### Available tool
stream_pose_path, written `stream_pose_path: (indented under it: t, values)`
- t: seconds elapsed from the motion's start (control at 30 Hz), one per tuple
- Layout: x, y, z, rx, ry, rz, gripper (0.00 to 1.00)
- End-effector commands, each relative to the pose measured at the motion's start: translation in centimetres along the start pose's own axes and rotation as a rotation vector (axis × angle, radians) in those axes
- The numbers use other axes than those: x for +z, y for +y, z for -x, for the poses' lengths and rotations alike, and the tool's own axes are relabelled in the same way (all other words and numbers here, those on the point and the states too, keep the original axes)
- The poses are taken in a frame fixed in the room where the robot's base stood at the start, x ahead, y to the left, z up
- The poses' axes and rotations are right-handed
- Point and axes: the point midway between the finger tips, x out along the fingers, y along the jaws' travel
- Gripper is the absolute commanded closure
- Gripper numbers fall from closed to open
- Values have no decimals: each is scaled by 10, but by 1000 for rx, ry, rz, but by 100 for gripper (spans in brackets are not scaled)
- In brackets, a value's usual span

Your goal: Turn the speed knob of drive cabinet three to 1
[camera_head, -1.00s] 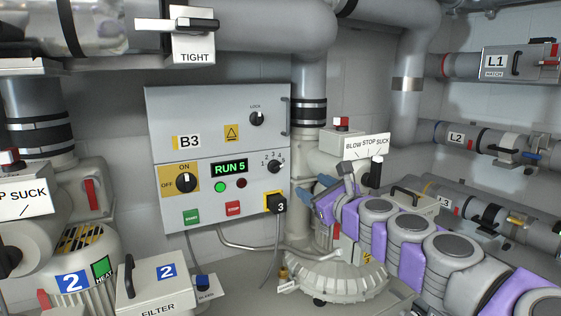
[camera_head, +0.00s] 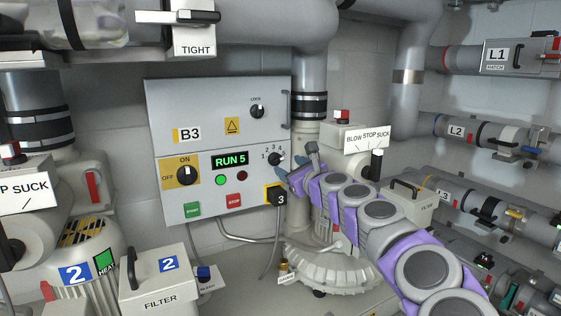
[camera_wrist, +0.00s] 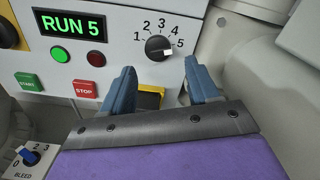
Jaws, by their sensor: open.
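The drive cabinet (camera_head: 212,105) marked B3 hangs on the wall, with a plug marked 3 (camera_head: 277,196) at its lower right. Its display (camera_head: 230,160) reads RUN 5. The small black speed knob (camera_head: 274,159) with a scale 1 to 5 sits right of the display. In the wrist view the knob (camera_wrist: 159,48) has its white mark at 5. My gripper (camera_head: 281,176) reaches the cabinet's right edge, just below and right of the knob. In the wrist view my gripper (camera_wrist: 160,82) has its two blue fingers apart, empty, below the knob and not around it.
The ON/OFF switch (camera_head: 187,175), START button (camera_head: 192,209) and STOP button (camera_head: 234,201) are on the same panel. A BLOW/STOP/SUCK lever (camera_head: 376,164) and pipes stand right of the cabinet, close to my arm. A filter box (camera_head: 160,285) is at lower left.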

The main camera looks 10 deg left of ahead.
Motion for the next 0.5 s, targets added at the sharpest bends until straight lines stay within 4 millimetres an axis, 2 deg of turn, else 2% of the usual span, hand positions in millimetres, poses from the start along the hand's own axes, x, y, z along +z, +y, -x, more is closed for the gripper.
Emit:
stream_pose_path:
  t: [0.5]
  values:
    - [-1, 0, -42, -1, 3, 2, 40]
